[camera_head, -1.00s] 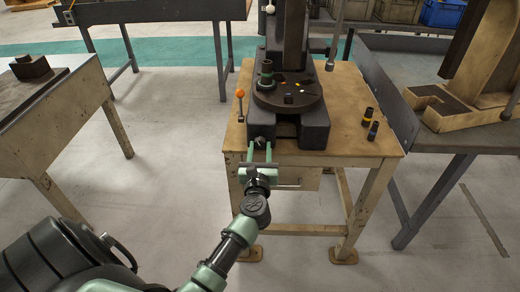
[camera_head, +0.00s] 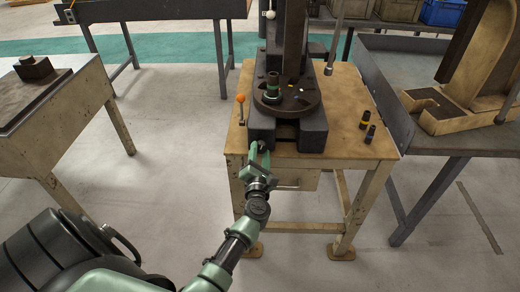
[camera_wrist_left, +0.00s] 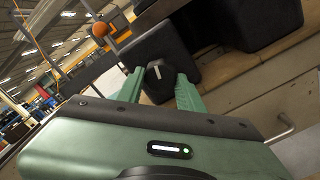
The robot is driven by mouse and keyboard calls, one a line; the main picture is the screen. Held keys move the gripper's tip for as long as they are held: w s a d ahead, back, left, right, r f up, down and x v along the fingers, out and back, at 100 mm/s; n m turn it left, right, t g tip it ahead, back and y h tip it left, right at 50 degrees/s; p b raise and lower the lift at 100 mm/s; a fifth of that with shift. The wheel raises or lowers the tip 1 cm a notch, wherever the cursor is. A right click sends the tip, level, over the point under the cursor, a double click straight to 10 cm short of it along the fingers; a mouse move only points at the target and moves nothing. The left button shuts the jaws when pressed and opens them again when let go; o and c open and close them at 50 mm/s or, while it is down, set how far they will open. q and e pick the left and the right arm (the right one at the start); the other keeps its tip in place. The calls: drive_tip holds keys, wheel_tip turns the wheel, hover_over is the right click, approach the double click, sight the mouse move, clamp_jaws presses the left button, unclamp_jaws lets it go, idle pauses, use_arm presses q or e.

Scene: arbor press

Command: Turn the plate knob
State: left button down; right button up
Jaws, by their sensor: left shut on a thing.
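The plate knob (camera_wrist_left: 158,82) is a small dark knob with a white mark, low on the front of the press base (camera_head: 312,135). My left gripper (camera_head: 260,152) is shut on it, with one green finger on each side; the gripper also shows in the left wrist view (camera_wrist_left: 160,88). The gripper is rolled to a tilt. Above the base lies the round dark plate (camera_head: 302,107), with coloured marks and a dark, green-banded cylinder (camera_head: 272,87) standing on its left part. My right gripper is not in view.
A lever with an orange ball (camera_head: 240,98) stands just left of the base and shows near the gripper in the wrist view (camera_wrist_left: 100,29). Open floor lies in front.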

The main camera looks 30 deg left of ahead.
use_arm(q)
drive_tip(key=m+p, duration=0.2)
drive_tip(key=m, duration=0.3)
drive_tip(key=shift+r+m, duration=0.1)
drive_tip(key=shift+m, duration=0.2)
drive_tip(key=shift+m+p, duration=0.85)
drive_tip(key=shift+m, duration=0.65)
drive_tip(key=c, duration=0.9)
unclamp_jaws()
drive_tip(key=p+v, duration=0.2)
drive_tip(key=v, duration=0.6)
drive_tip(key=shift+w, duration=0.1)
